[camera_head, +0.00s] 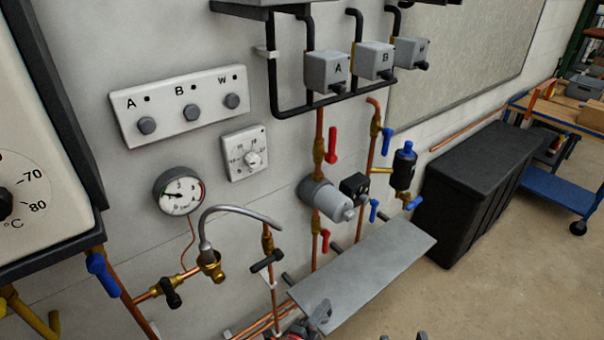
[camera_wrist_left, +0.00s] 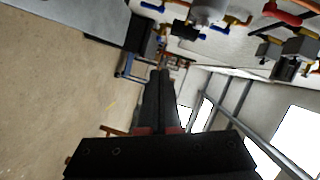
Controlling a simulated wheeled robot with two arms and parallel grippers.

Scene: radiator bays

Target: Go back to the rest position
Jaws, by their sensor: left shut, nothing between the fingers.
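My left gripper (camera_wrist_left: 160,74) shows in the left wrist view as two long dark fingers lying together, shut and empty. They point along the wall toward the far end of the room, with open air around them, and touch nothing that I can see. In the head view small dark tips show at the bottom edge; I cannot tell which part of me they are. My right gripper is not clearly seen in either view.
The wall holds copper pipes, a pressure gauge (camera_head: 180,191), a button panel (camera_head: 181,105) and red and blue valve levers. A grey shelf (camera_head: 365,272) juts out below them. A black chest (camera_head: 470,190) stands beyond it. The floor (camera_head: 490,290) at right is clear.

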